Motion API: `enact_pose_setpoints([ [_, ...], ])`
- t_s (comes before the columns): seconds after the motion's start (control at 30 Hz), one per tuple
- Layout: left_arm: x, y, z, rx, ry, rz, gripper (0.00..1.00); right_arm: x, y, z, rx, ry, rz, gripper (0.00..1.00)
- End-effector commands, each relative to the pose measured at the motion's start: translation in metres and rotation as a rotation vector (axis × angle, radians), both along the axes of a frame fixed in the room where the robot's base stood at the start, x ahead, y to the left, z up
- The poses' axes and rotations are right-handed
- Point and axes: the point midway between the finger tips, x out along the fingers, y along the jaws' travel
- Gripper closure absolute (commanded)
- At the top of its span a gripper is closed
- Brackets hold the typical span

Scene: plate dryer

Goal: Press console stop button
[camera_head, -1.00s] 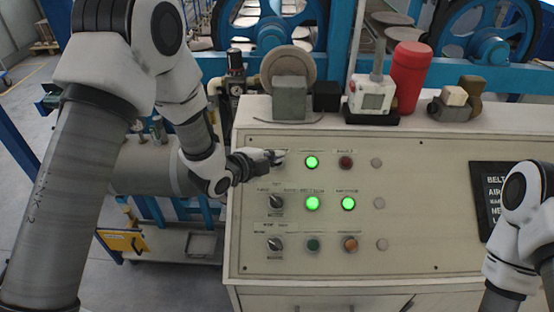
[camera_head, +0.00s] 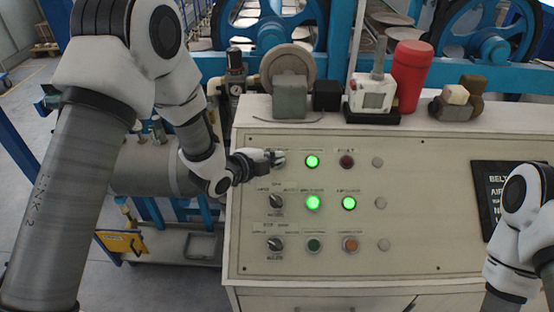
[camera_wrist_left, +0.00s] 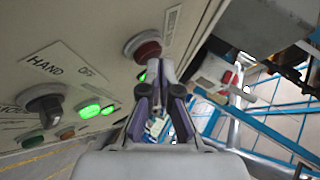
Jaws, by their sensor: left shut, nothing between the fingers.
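The pale console panel (camera_head: 400,235) faces me with rows of lamps, buttons and knobs. My left gripper (camera_head: 277,158) is shut and empty at the panel's upper left, covering the control at the left end of the top row. In the left wrist view a round red button (camera_wrist_left: 144,46) on a dark collar shows just beyond and to the left of the shut fingertips (camera_wrist_left: 160,72). Whether they touch it I cannot tell. Its label is not readable. My right arm shows at the right edge, its gripper out of view.
Three green lamps (camera_head: 312,202) are lit. A dark red lamp (camera_head: 347,162) sits right of the top one. Black-handled knobs (camera_head: 276,202) are below my left gripper. A red canister (camera_head: 411,78) and small boxes stand on the console's top ledge. A dark sign (camera_head: 492,192) is at right.

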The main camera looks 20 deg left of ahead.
Motion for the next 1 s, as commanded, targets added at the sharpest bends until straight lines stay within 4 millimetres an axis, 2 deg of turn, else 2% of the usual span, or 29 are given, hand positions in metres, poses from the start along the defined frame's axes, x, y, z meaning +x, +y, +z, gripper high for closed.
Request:
enact_pose_setpoints([
  [0.67, 0.002, 0.001, -0.004, 0.0, 0.0, 0.0, 1.0, 0.0, 0.0, -0.004, 0.0, 0.0, 0.0, 0.6],
  [1.0, -0.005, -0.002, 0.01, 0.001, 0.001, -0.001, 1.0, 0.0, 0.0, 0.003, 0.0, 0.0, 0.0, 0.6],
])
